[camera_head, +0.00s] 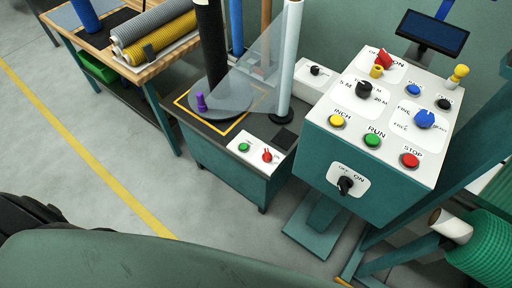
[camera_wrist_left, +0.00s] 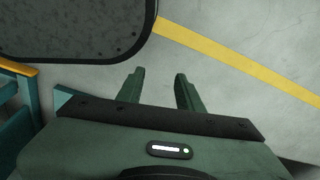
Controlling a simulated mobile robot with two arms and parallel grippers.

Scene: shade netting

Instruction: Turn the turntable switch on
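The turntable (camera_head: 214,105) is a grey disc on a dark-topped teal cabinet, with a black roll standing on it and a purple peg at its edge. A small white plate (camera_head: 257,149) at the cabinet's front carries a green button (camera_head: 244,147) and a red knob (camera_head: 267,156). The control box's front has a black rotary knob (camera_head: 346,185) marked OFF and ON. I cannot tell which one is the turntable switch. My left gripper (camera_wrist_left: 158,76) is open and empty over the floor in the left wrist view. My right gripper is not in view.
The control box (camera_head: 316,157) has several buttons and knobs on its sloped top and stands on a teal pedestal. A wooden bench (camera_head: 150,74) with rolls stands at the left. A green mesh roll (camera_head: 485,245) is at lower right. Grey floor with a yellow line is clear at left.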

